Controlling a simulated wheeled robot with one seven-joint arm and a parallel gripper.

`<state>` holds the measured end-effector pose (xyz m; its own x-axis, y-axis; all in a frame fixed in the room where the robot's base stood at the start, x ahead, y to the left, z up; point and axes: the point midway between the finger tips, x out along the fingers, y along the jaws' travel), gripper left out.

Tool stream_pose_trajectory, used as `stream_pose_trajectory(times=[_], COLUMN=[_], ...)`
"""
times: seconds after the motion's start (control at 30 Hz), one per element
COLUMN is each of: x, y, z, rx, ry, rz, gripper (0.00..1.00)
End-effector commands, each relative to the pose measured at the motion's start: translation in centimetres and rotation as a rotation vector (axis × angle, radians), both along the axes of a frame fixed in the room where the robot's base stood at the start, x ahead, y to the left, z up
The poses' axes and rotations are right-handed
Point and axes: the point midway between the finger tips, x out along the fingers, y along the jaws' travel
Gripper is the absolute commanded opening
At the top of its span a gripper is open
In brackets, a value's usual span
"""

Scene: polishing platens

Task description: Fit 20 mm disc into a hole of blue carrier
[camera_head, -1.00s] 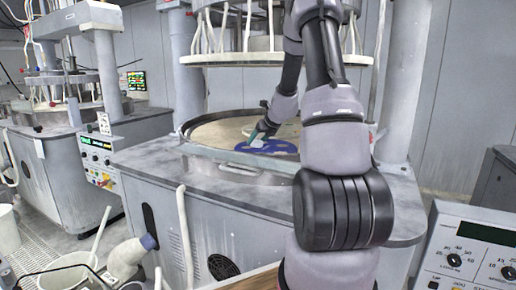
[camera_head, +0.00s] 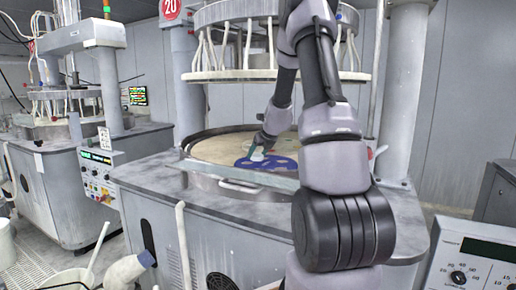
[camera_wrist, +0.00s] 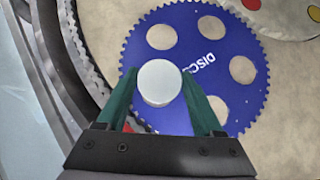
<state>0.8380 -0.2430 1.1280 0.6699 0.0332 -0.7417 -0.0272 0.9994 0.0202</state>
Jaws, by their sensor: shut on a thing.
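The blue carrier (camera_wrist: 180,22) is a toothed disc lying on the tan platen, with several round holes in it. It also shows in the head view (camera_head: 282,163). My gripper (camera_wrist: 160,86) is shut on a pale round disc (camera_wrist: 159,83), held between its two green fingers over the near left part of the carrier. Holes at the top, left and right of the carrier show bare tan platen. The gripper hides the near part of the carrier. In the head view my gripper (camera_head: 258,153) points down at the carrier, and I cannot tell its exact height.
The platen (camera_head: 222,150) has a raised rim, with a toothed edge (camera_wrist: 85,50) left of the carrier in the wrist view. A pale round piece with coloured dots (camera_wrist: 285,12) lies at upper right. The upper machine head (camera_head: 270,77) hangs above with hoses.

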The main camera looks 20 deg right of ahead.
Motion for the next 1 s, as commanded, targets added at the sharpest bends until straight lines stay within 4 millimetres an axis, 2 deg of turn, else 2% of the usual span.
stream_pose_trajectory(times=[0.2, 0.4, 1.0], x=[0.0, 0.0, 0.0], y=[0.2, 0.2, 0.1], z=[-2.0, -3.0, -3.2], rx=[-0.016, -0.025, -0.029], ry=[0.019, 0.029, 0.031], rz=[-0.026, -0.039, -0.043], gripper=[0.0, 0.0, 0.0])
